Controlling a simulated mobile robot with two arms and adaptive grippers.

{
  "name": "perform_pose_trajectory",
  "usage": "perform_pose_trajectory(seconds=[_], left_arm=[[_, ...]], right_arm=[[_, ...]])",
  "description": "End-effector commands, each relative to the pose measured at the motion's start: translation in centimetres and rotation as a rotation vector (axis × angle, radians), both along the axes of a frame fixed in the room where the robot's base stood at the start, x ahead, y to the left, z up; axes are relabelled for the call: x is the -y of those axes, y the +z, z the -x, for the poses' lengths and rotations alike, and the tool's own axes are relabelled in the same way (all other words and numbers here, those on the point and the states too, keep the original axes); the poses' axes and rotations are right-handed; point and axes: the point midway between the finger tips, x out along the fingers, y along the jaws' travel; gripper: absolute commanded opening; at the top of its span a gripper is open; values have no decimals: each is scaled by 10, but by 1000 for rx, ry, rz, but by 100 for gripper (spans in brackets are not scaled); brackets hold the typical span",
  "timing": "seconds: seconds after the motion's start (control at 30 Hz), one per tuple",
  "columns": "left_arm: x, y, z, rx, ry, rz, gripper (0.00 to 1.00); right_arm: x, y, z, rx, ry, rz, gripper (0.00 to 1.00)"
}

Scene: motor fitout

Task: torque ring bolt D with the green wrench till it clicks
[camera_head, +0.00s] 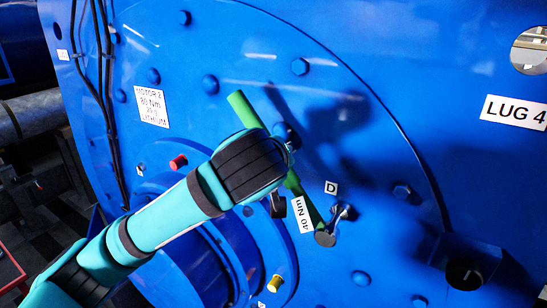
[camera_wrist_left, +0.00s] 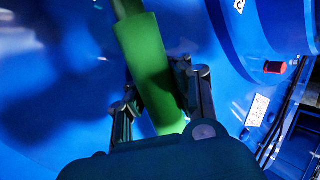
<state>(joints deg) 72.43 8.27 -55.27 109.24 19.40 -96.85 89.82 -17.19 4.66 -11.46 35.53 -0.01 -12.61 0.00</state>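The green wrench (camera_head: 312,210) lies slanted across the blue motor face, its handle end (camera_head: 240,108) at upper left and its dark head (camera_head: 325,238) at lower right. The head is at or close by ring bolt D (camera_head: 343,211), below the D label (camera_head: 331,187); I cannot tell whether it is seated. A white 40 Nm tag (camera_head: 302,215) is beside the shaft. My left gripper (camera_wrist_left: 158,85) has its fingers on both sides of the green handle (camera_wrist_left: 145,50) and appears shut on it. In the head view my forearm mostly hides this gripper. My right gripper is not in view.
Several blue bolts (camera_head: 300,67) stud the ring. A MOTOR 2 label (camera_head: 152,107) is at upper left, a LUG 4 label (camera_head: 514,111) at right. A bracket with a dark hole (camera_head: 464,275) sticks out at lower right. Red (camera_head: 178,161) and yellow (camera_head: 275,283) plugs flank the hub.

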Motion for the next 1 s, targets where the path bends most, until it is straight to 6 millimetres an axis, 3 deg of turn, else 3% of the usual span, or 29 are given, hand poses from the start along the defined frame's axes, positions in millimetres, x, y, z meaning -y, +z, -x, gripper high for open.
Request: perform_pose_trajectory(seconds=[1.0], left_arm=[[14, 15, 9, 71, 0, -96, 0]], right_arm=[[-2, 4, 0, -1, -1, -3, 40]])
